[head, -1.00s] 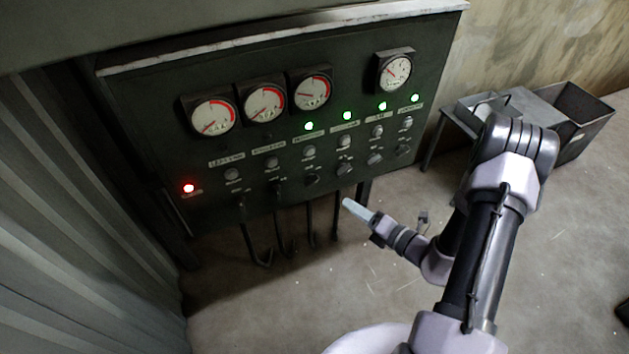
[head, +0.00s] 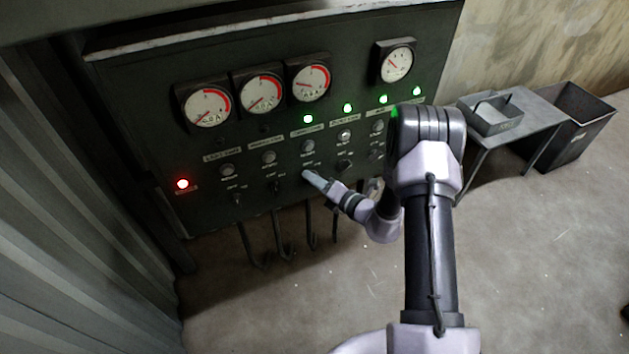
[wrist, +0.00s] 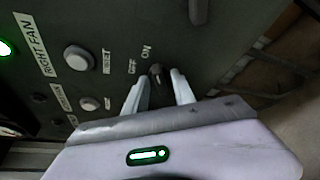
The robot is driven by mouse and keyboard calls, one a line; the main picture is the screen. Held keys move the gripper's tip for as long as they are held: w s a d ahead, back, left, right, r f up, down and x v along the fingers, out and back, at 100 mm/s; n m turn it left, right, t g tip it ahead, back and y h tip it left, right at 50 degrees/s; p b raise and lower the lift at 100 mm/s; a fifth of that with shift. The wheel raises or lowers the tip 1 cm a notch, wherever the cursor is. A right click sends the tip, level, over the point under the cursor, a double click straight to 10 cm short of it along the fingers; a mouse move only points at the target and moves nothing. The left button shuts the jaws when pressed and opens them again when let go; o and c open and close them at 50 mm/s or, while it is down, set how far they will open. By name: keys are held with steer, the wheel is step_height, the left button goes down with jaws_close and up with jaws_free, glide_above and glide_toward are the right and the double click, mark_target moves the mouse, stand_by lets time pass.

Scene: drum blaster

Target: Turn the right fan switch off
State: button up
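The right fan switch (wrist: 156,70) is a small dark knob in the wrist view, below a reset button and beside "OFF" and "ON" markings. The "RIGHT FAN" label (wrist: 37,44) and a lit green lamp (wrist: 5,47) are in the same column. My gripper (wrist: 157,77) is open, its two pale fingers on either side of the knob with a gap visible on both sides. In the head view my gripper (head: 312,177) is at the panel under the third column and hides the switch. The exact knob angle is hard to tell.
The dark control panel (head: 150,110) carries gauges, several green lamps and a red lamp (head: 182,184). Another switch (wrist: 198,10) is close by in the wrist view. Cables (head: 280,238) hang below the panel. A table (head: 545,115) and a bin (head: 580,110) stand at right.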

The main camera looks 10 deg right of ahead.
jaws_close()
steer(key=shift+a+r+n+h+p, duration=0.15)
steer(key=shift+n+h+p, duration=0.45)
steer(key=shift+n+h, duration=1.15)
steer(key=shift+a+f+n+h+p, duration=0.1)
steer(key=shift+n+h+p, duration=0.65)
steer(key=shift+n, duration=1.7)
steer(key=shift+o, duration=1)
jaws_free()
